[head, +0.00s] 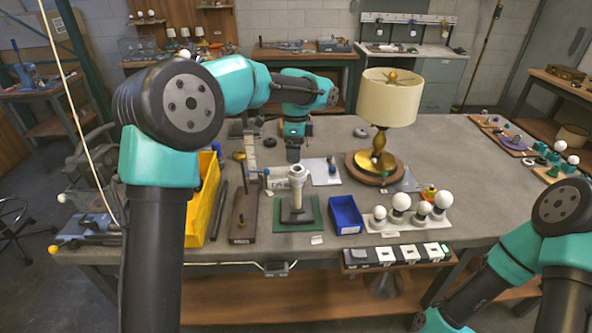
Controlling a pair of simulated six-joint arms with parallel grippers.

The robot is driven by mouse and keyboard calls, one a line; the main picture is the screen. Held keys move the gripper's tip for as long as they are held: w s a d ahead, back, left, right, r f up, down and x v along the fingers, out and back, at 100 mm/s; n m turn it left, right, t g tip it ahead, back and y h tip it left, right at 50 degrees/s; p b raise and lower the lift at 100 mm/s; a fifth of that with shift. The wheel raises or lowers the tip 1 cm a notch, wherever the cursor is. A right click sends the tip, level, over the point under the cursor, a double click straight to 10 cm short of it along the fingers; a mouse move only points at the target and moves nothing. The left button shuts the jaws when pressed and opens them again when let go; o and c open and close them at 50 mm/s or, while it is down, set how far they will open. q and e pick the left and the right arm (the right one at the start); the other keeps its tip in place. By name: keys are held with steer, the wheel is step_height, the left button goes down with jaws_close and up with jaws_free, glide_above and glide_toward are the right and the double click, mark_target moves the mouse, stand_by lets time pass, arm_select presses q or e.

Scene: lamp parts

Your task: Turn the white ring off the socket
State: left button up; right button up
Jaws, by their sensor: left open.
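A pale upright socket on a stand (297,208) stands on a green mat (313,222) near the front middle of the table. The white ring (297,172) appears to be the wider white collar near the top of the socket. My left gripper (293,160) points down just behind and above the socket top, apart from it as far as I can see. It is open, with nothing visible between its fingers, which are small and dark here. My right arm bends down at the lower right, and its gripper is out of the picture.
A blue bin (346,215) and several white bulbs (400,202) stand right of the mat. A lamp with a cream shade (389,98) stands behind them. A yellow bin (203,200) and a brown board (243,217) are at left.

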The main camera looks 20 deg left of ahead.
mark_target(297, 170)
arm_select(q)
step_height(297, 170, down, 9)
steer(key=shift+r, duration=0.2)
steer(key=shift+c, duration=0.4)
steer(key=c, duration=1)
steer(key=n, duration=0.4)
steer(key=shift+n, duration=0.4)
steer(key=shift+c, duration=0.2)
steer(key=shift+s+r+n, duration=0.1)
steer(key=shift+n, duration=0.9)
steer(key=shift+n, duration=1.1)
steer(key=n, duration=0.4)
steer(key=shift+d+n, duration=0.15)
steer(key=shift+n, duration=0.25)
